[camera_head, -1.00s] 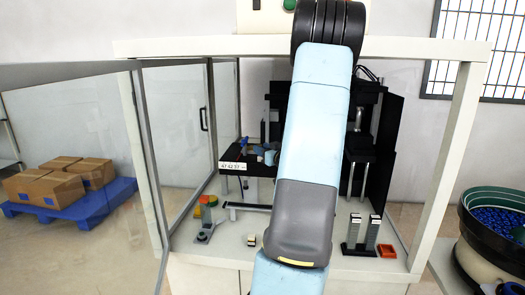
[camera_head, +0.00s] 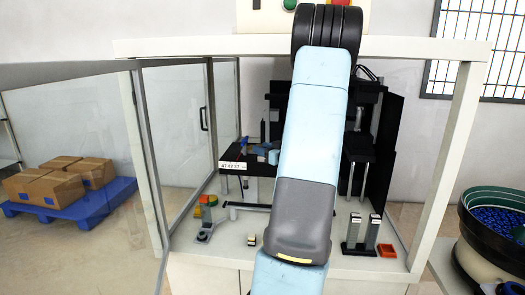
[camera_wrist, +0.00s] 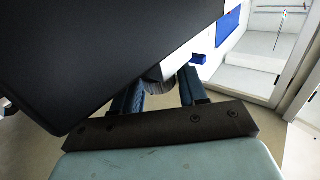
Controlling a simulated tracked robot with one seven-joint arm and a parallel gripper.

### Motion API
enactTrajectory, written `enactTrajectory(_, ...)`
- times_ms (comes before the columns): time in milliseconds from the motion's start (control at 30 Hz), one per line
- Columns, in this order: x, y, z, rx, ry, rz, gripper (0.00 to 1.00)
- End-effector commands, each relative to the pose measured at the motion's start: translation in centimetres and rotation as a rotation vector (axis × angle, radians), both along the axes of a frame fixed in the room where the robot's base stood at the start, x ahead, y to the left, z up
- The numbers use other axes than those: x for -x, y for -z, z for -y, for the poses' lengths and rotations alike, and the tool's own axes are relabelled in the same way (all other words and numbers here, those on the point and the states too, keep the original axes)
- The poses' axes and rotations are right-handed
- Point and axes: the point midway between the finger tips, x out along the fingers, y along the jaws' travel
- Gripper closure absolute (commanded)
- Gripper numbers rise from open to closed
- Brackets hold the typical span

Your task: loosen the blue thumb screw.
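My gripper (camera_wrist: 163,90) shows in the wrist view with its two dark blue fingers apart. A grey, ribbed, rounded part (camera_wrist: 158,86) shows between and beyond the fingers, partly hidden by a large black panel (camera_wrist: 90,50). I cannot tell whether it is a fixed part or the screw. A small blue piece (camera_wrist: 198,59) shows just past the right fingertip; I cannot make out a blue thumb screw for sure.
A white-framed enclosure (camera_head: 440,165) surrounds the fixture, with its glass door (camera_head: 150,160) swung open at left. Small parts stand on its floor, with an orange tray (camera_head: 387,251) at right. A green-rimmed bowl feeder (camera_head: 500,215) is outside right; boxes on a blue pallet (camera_head: 85,205) are left.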

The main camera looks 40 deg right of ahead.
Motion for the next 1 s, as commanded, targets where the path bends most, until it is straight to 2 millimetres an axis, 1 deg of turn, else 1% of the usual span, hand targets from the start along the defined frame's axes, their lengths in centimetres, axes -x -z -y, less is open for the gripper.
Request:
enactTrajectory(33,0.0,0.0,0.0,0.0,0.0,0.0,0.52)
enactTrajectory(133,0.0,0.0,0.0,0.0,0.0,0.0,0.43)
enactTrajectory(367,0.0,0.0,0.0,0.0,0.001,0.0,0.43)
enactTrajectory(467,0.4,0.0,0.0,0.0,0.001,-0.001,0.43)
enactTrajectory(567,1.5,0.0,0.1,0.001,0.003,-0.001,0.43)
enactTrajectory(667,3.1,0.1,0.1,0.0,0.003,-0.001,0.43)
enactTrajectory(1000,9.8,0.1,0.2,0.0,0.004,-0.001,0.43)
